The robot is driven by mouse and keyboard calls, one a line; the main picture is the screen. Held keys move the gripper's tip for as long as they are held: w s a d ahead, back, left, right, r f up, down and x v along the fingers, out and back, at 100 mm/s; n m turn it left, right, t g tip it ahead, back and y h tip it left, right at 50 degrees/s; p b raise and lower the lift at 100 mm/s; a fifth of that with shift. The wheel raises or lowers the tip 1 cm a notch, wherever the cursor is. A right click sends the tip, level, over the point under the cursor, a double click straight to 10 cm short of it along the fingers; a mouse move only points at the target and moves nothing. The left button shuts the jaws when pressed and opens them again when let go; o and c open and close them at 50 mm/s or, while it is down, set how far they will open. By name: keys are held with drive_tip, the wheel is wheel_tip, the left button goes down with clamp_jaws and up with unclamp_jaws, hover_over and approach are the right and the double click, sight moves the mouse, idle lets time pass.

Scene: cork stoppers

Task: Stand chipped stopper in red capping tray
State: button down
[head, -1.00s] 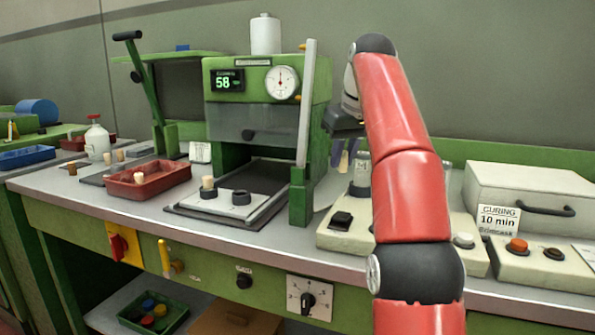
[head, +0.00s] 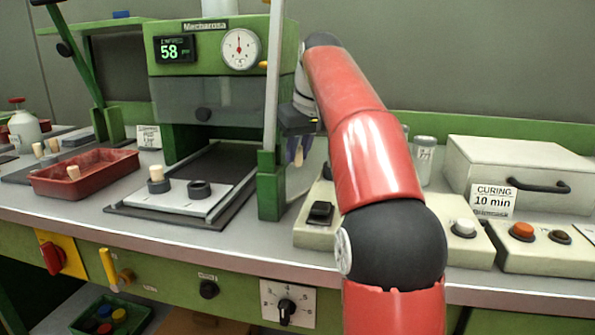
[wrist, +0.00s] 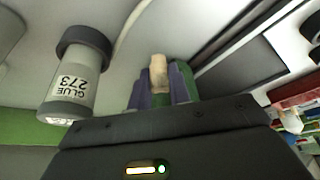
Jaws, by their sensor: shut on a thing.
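My gripper (head: 298,150) is beside the green press post in the head view, partly hidden by my arm. In the wrist view its purple fingers (wrist: 161,92) are shut on a tan cork stopper (wrist: 158,72), whose end sticks out between them. I cannot see a chip on it. The red capping tray (head: 102,182) is on the bench at the left, well apart from my gripper. One cork (head: 73,172) stands inside it, towards the near side. Another cork (head: 156,174) stands in a black ring on the press's pale plate.
The green press (head: 205,85), with its upright post (head: 271,180), is between my gripper and the tray. An empty black ring (head: 199,190) is on the plate. A glue bottle (wrist: 75,85) is close left of my fingers in the wrist view. A curing box (head: 520,165) is at the right.

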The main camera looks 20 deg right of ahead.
sight(300, 158)
drive_tip(key=shift+f+b, duration=0.65)
drive_tip(key=shift+f, duration=1.25)
drive_tip(key=shift+f, duration=0.2)
drive_tip(key=c, duration=1.3)
unclamp_jaws()
drive_tip(key=shift+r, duration=0.1)
